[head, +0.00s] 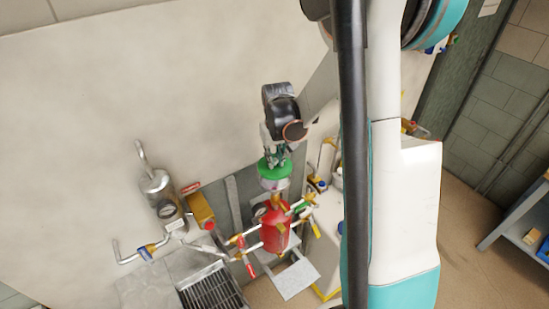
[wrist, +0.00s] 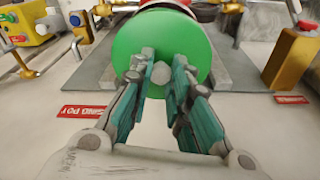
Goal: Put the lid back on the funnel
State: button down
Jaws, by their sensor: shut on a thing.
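The green lid (head: 273,171) is a round disc with a pale knob (wrist: 160,75) at its centre. My gripper (head: 273,155) is above the lid in the head view, its teal-padded fingers on either side of the knob and shut on it. In the wrist view the green lid (wrist: 170,38) faces the camera, in front of the fingers. A pale funnel (head: 272,185) shows directly under the lid in the head view, above a red vessel (head: 275,230). The lid hides most of the funnel's mouth. I cannot tell whether the lid touches the rim.
Brass pipe arms with valves surround the red vessel. A yellow box (head: 200,209) with a red button and a metal gauge canister (head: 157,184) stand to the left. A dark grate (head: 211,290) lies at the lower left. The pale wall area at upper left is clear.

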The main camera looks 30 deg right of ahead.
notch_tip(320, 180, up, 2)
jog(key=shift+s+r+p, duration=0.15)
jog(key=shift+p, duration=0.2)
jog(key=shift+f+b, duration=1.5)
jog(key=shift+f, duration=1.15)
jog(key=shift+f+b, duration=0.65)
jog(key=shift+b, duration=0.05)
jog(key=shift+b, duration=0.45)
jog(key=shift+f+b, duration=0.15)
jog(key=shift+b, duration=0.5)
jog(key=c, duration=1.4)
grip_release()
jog(key=shift+c, duration=0.2)
